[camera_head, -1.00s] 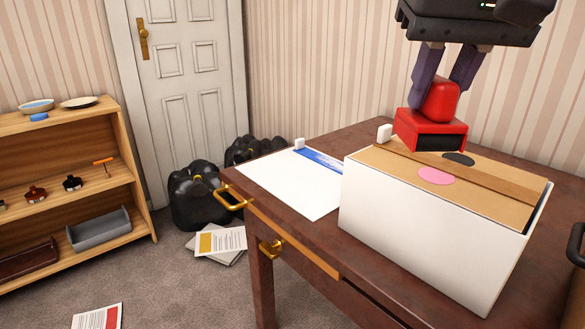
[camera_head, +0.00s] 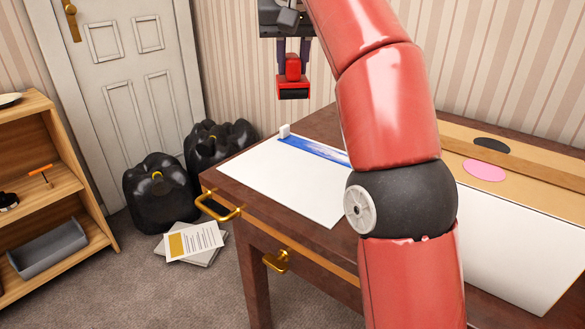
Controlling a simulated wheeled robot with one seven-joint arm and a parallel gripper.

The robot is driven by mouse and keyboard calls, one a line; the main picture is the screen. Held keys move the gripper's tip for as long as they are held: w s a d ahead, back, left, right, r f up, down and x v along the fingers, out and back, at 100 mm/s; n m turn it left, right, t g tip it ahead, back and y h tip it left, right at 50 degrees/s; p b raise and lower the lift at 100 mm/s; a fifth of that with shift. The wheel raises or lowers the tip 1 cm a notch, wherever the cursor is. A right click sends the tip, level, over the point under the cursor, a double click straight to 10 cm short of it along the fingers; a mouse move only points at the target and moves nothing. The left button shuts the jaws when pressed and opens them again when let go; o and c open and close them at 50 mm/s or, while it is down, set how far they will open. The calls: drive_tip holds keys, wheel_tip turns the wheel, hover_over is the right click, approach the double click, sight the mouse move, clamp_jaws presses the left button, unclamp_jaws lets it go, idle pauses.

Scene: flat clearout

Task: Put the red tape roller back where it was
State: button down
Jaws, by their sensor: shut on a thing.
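The red tape roller (camera_head: 293,88) is a red block with a dark front, held in the air in the upper middle of the view. My gripper (camera_head: 293,66) points down and is shut on its top part. The roller appears above and behind the far left part of the table, apart from any surface. My red arm crosses the view to the right of it and hides part of the table and of the white box.
Black bags (camera_head: 160,195) and papers (camera_head: 195,242) lie on the floor by the door (camera_head: 130,75). A wooden shelf (camera_head: 65,170) stands left.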

wheel_tip(320, 180, down, 19)
drive_tip(key=b, duration=0.8)
drive_tip(key=shift+s+f+b, duration=0.15)
drive_tip(key=shift+b, duration=0.2)
drive_tip(key=shift+f, duration=0.15)
drive_tip(key=c, duration=1.2)
unclamp_jaws()
drive_tip(key=shift+r, duration=0.4)
drive_tip(key=p+v, duration=0.3)
drive_tip(key=v, duration=0.8)
drive_tip(key=shift+s+r+p, duration=0.2)
drive_tip(key=shift+r+p, duration=0.05)
drive_tip(key=shift+p, duration=0.05)
